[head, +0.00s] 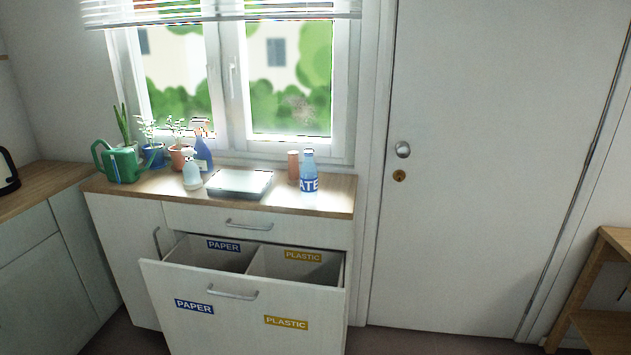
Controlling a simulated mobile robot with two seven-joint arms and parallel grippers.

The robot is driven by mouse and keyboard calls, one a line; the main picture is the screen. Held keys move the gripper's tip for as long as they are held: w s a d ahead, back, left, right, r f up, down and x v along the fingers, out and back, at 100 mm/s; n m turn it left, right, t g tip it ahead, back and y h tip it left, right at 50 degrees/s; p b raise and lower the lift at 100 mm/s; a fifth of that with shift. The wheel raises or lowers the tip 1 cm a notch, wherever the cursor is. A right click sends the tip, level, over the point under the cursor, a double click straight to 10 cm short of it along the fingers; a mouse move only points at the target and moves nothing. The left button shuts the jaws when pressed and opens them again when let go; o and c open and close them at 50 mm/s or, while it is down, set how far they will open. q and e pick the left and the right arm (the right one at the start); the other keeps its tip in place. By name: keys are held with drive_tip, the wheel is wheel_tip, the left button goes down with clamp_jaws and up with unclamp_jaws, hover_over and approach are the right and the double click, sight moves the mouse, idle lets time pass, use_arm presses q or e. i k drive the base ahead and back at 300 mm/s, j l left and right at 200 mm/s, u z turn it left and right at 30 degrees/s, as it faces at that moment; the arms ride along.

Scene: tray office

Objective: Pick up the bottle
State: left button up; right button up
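A blue-and-white bottle (308,173) with lettering on its label stands upright on the wooden counter (325,199), near its right end by the window. A dark blue spray bottle (203,153) and a pale, light-blue bottle (192,175) also stand upright further left on the same counter. Neither of my grippers shows in the head view.
A brown cylinder (293,167) stands close beside the bottle. A flat grey device (240,183), potted plants and a green watering can (119,163) are to the left. Below, a drawer (240,310) with paper and plastic bins is pulled open. A closed door (480,150) is right.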

sight(309, 171)
drive_tip(key=i+l, duration=0.2)
drive_tip(key=l, duration=0.15)
drive_tip(key=i+l+u, duration=0.1)
drive_tip(key=i+l, duration=0.3)
drive_tip(key=l, duration=0.25)
drive_tip(key=i+l, duration=0.15)
drive_tip(key=l, duration=0.2)
drive_tip(key=i+l+u, duration=0.1)
drive_tip(key=l, duration=0.25)
drive_tip(key=i+l, duration=0.3)
